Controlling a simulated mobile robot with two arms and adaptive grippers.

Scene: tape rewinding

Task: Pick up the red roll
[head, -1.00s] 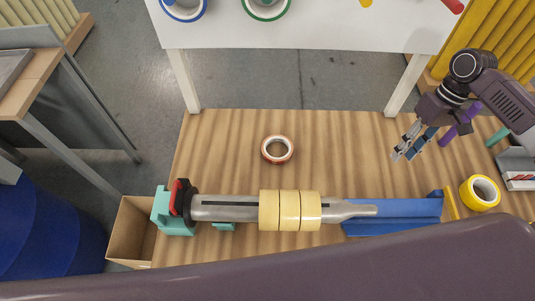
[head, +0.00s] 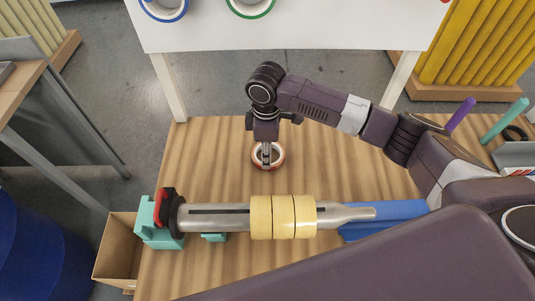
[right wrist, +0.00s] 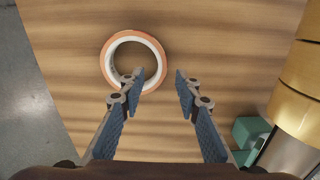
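The red roll (head: 280,160), a ring with a reddish outside and a white inner rim, lies flat on the wooden table behind the spindle. My right gripper (head: 267,158) hangs over it, pointing down, and hides part of the ring. In the right wrist view the roll (right wrist: 107,65) lies toward the upper left. My right gripper (right wrist: 168,80) is open and empty there, its left finger overlapping the roll's right side and its right finger outside the ring. Whether a finger touches the roll I cannot tell. My left gripper is not in view.
A metal spindle (head: 218,218) with yellow rolls (head: 284,217) lies across the front of the table (head: 200,150). A cardboard box (head: 117,250) stands at the left edge. Purple (head: 460,115) and teal (head: 504,120) pegs stand at the right. A white table (head: 300,25) is behind.

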